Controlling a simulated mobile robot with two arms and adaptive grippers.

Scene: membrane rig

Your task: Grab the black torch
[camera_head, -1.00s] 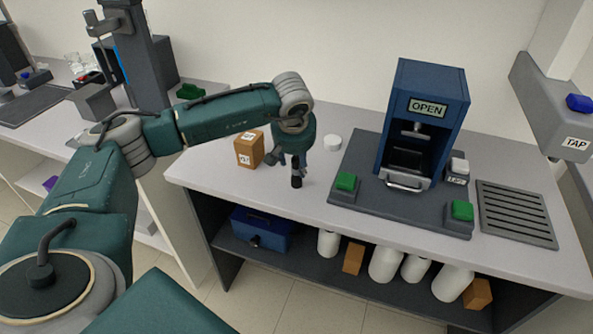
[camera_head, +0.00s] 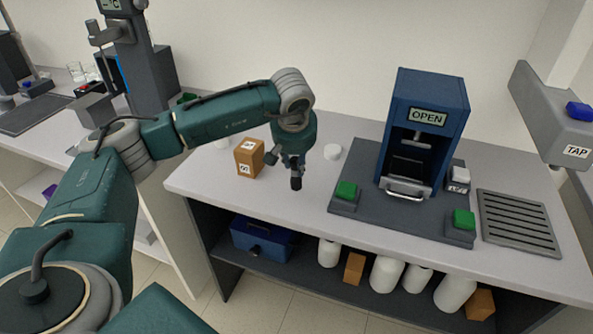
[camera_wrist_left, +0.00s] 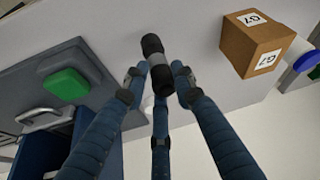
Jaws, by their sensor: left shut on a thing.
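In the left wrist view the torch (camera_wrist_left: 154,50) shows as a short black cylinder with a grey band. The fingers of my left gripper (camera_wrist_left: 156,76) are shut on it, on either side of its body with a third finger below in the picture. Whether its lower end touches the worktop cannot be told. My right gripper is not in view.
An orange-brown labelled box (camera_head: 249,158) stands just left of the torch. A white round lid (camera_head: 332,152) lies behind it. To the right is a dark base with green buttons (camera_head: 346,190) and a blue machine marked OPEN (camera_head: 425,140). A slotted grate (camera_head: 517,215) lies further right.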

